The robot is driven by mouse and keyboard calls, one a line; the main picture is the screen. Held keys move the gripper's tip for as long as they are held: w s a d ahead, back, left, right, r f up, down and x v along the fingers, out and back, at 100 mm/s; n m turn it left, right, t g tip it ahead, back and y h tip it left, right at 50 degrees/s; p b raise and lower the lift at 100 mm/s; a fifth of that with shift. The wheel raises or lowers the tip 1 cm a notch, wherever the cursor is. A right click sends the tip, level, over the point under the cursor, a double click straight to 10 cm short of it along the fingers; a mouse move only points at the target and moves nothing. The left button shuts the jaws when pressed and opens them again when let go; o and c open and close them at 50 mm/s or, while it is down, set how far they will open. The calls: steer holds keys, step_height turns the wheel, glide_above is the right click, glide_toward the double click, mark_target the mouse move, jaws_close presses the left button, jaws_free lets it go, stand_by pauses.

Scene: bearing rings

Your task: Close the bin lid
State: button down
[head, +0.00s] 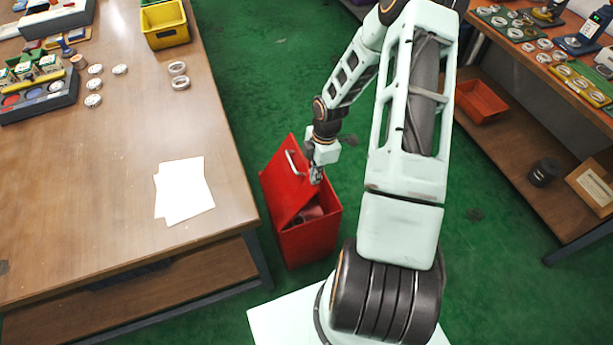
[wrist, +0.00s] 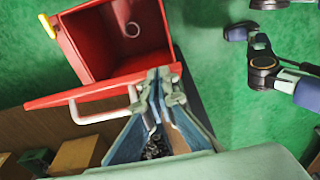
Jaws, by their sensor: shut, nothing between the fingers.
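The red bin (head: 310,243) stands on the green floor beside the left table. Its red lid (head: 283,183) is raised at a slant, with a pale handle (head: 292,162) on its outer face. My gripper (head: 317,177) is shut and empty at the lid's right edge. Its fingertips (wrist: 160,82) overlap the lid's edge in the wrist view; I cannot tell whether they touch it.
The left table (head: 110,190) holds white sheets (head: 183,190), a yellow bin (head: 165,24) and several rings. A workbench with a lower shelf (head: 530,160) stands at the right. Green floor (head: 245,80) is clear behind the bin.

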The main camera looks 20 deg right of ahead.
steer(key=d+f+y+b, duration=0.3)
steer(key=d+f+b, duration=0.3)
steer(key=f+b, duration=0.4)
steer(key=d+f+y+b, duration=0.3)
steer(key=d+f+b, duration=0.4)
steer(key=f+b, duration=0.4)
steer(key=shift+d+f+b, duration=0.2)
steer(key=shift+b, duration=0.4)
steer(key=shift+s+f, duration=0.1)
steer(key=shift+d, duration=0.1)
